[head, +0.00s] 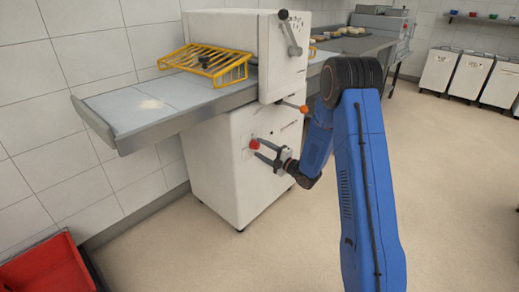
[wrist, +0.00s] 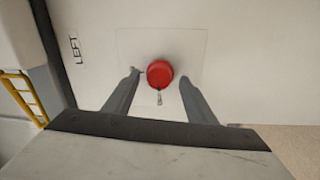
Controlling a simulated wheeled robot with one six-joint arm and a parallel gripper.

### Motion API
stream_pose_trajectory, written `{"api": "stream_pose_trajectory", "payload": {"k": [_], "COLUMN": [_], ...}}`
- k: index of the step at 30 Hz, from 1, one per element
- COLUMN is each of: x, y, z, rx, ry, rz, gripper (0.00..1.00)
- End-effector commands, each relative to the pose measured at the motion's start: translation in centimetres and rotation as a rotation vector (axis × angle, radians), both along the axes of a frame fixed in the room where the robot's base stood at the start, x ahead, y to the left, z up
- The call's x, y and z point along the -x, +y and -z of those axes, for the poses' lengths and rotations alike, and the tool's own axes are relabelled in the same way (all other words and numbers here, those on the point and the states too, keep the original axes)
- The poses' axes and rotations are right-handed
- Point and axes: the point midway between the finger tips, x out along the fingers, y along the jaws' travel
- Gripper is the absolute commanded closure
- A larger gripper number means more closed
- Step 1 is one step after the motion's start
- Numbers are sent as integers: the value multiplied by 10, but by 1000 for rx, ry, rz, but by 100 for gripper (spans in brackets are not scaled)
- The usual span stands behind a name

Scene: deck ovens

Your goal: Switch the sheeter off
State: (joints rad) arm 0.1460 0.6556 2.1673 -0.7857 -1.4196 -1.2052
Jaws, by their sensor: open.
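The sheeter (head: 228,170) is a white machine against the tiled wall, with a long infeed table on the left. A red round knob (head: 254,144) sits on its front panel. In the wrist view the red knob (wrist: 160,74) is at the centre of a square plate, with a small silver piece just below it. My gripper (head: 254,147) is open at the front panel, its fingers pointing at the knob. In the wrist view my gripper (wrist: 160,85) has one finger on each side of the knob, with a gap on both sides. I cannot tell how far the fingertips are from the panel.
A yellow guard (head: 208,62) stands over the sheeter's table (head: 150,106). An orange-tipped lever (head: 303,108) sticks out above my gripper. A dark-knobbed lever (head: 283,15) is at the top. A red crate (head: 45,268) lies at lower left.

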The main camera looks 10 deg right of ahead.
Motion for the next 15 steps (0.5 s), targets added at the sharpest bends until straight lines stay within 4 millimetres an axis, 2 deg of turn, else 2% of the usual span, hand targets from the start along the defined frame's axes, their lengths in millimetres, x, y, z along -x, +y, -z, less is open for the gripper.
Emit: {"api": "stream_pose_trajectory", "payload": {"k": [15], "x": [81], "y": [-61], "z": [8], "rx": [-1], "ry": [1], "rz": [4], "gripper": [49]}}
